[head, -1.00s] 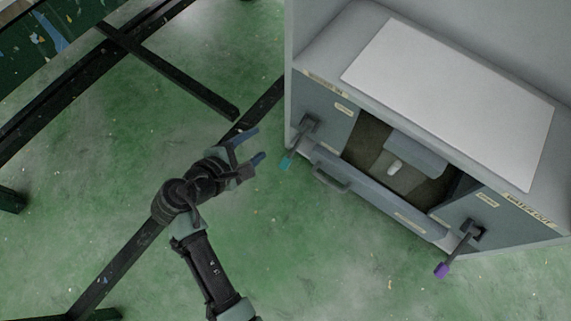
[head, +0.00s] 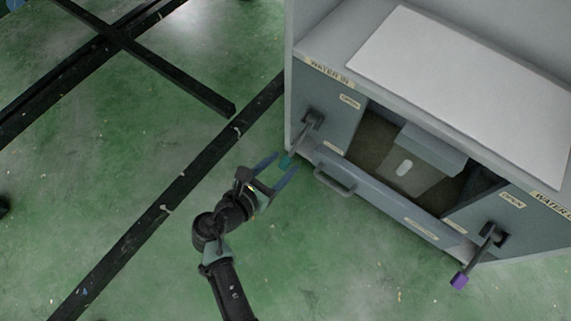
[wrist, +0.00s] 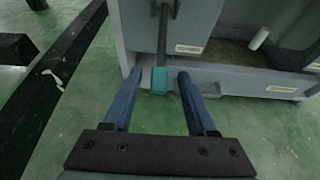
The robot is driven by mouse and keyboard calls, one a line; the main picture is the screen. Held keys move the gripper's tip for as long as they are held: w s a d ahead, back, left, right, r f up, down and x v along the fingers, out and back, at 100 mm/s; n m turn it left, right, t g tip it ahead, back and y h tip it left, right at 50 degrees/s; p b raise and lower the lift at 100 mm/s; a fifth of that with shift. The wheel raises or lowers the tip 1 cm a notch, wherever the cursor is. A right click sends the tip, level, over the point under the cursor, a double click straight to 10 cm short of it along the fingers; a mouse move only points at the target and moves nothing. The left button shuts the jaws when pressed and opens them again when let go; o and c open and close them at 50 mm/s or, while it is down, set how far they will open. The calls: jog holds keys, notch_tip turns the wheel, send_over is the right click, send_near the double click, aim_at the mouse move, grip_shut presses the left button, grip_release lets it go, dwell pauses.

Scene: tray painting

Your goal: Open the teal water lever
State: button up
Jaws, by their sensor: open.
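The teal water lever (head: 286,161) sticks out from the left part of the grey cabinet front, below the "WATER IN" label (head: 329,72). Its grey rod angles down and outward to the teal tip. My gripper (head: 280,166) is open, its two blue fingers on either side of the teal tip in the head view. In the wrist view, the teal tip (wrist: 160,80) shows between the two fingertips of my gripper (wrist: 158,78). Whether the fingers touch it cannot be told.
A second lever with a purple tip (head: 460,281) stands at the cabinet's right. A drawer handle (head: 334,181) projects just right of my gripper. A white panel (head: 470,95) lies on the cabinet (head: 300,150). Black floor beams (head: 150,215) lie to the left; green floor is open.

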jog(key=shift+b+x, duration=0.4)
jog(key=shift+x, duration=0.7)
grip_shut()
dwell(0.7)
